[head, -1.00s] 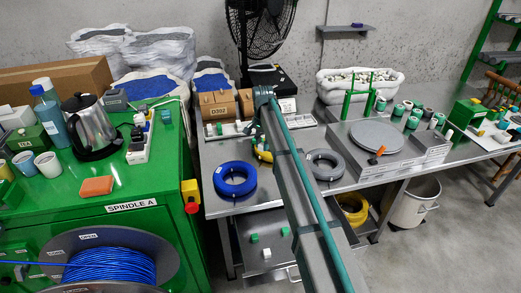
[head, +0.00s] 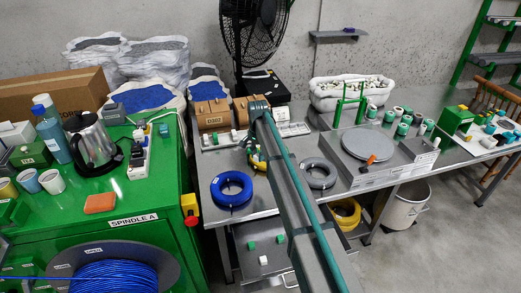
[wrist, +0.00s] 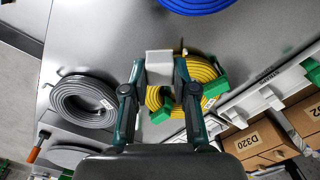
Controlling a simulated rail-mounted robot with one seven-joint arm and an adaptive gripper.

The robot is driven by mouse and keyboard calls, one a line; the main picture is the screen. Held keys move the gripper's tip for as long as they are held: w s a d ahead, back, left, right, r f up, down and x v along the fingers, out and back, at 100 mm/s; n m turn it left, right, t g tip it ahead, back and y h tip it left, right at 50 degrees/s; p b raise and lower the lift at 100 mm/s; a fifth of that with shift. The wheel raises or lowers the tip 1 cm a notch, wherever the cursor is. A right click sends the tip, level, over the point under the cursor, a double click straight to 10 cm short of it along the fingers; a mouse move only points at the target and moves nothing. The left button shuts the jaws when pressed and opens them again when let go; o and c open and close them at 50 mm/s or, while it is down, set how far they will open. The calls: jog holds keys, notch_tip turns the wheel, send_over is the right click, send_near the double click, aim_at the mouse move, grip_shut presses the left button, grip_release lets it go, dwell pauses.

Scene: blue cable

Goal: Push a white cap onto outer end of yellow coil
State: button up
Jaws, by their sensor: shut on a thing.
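My gripper (wrist: 160,66) is shut on a white cap (wrist: 159,62), a small block held between the two fingertips in the wrist view. The yellow coil (wrist: 202,72) lies on the grey table behind and right of the cap, partly hidden by my right finger. Green pieces (wrist: 215,88) sit on the coil. The cap overlaps the coil's left edge in the picture; I cannot tell whether they touch. A thin yellow end stands up near the right fingertip. In the head view my arm hides the gripper and most of the yellow coil (head: 256,163).
A grey coil (wrist: 80,102) lies left of my gripper and a blue coil (head: 232,188) lies on the table's near side. A white rail (wrist: 262,98) and cardboard boxes marked D320 (wrist: 252,140) stand close on the other side. The turntable (head: 369,144) stands further right.

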send_near(255, 163)
jog(key=shift+s+d, duration=0.15)
jog(key=shift+s, duration=1)
jog(key=shift+f+b, duration=0.8)
jog(key=shift+f, duration=1.75)
jog(key=shift+s+f, duration=0.1)
jog(key=shift+f, duration=1.15)
dwell(0.7)
jog(key=o, duration=1)
jog(key=shift+o, duration=0.2)
jog(key=shift+r, duration=0.1)
jog(key=shift+r+p, duration=1.1)
jog(key=shift+r, duration=2.35)
